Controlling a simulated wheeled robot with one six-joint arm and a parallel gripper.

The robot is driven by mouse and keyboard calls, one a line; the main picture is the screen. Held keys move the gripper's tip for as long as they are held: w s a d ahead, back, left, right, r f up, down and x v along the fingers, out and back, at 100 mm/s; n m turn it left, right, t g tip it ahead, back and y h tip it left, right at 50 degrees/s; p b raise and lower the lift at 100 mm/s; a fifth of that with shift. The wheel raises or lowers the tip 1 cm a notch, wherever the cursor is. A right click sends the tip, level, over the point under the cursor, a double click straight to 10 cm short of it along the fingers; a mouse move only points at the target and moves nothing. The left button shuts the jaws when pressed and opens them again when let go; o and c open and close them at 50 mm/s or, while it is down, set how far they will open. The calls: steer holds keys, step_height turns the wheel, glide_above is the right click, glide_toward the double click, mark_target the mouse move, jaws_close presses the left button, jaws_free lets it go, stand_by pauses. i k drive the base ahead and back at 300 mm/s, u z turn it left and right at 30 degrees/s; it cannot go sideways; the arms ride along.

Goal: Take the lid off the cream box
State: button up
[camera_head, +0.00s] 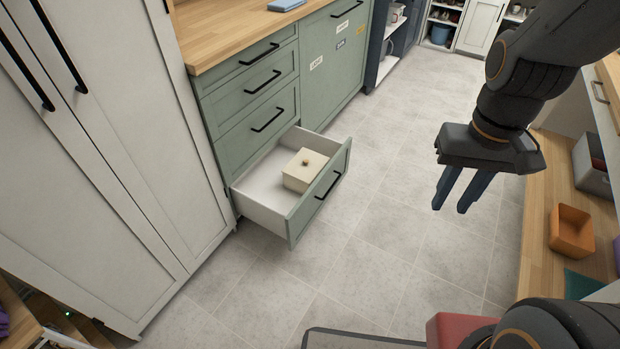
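The cream box (300,178) sits inside the open bottom drawer (262,214) of the green cabinet. Its lid (306,160) is on it, with a small brown knob (306,161) on top. My gripper (450,208) hangs in the air over the floor to the right of the drawer, well apart from the box. Its two dark blue fingers point down with a narrow gap between them. Nothing shows between the fingers.
The drawer front (320,196) with its black handle stands out over the tiled floor (370,250). White cupboard doors (90,150) are at left. A wooden counter (540,240) with an orange tray (572,232) is at right. The floor between is clear.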

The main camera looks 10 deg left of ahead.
mark_target(305, 165)
steer(key=u, duration=0.05)
steer(key=i, duration=0.45)
steer(key=u, duration=0.75)
steer(key=i, duration=0.8)
steer(key=u, duration=0.85)
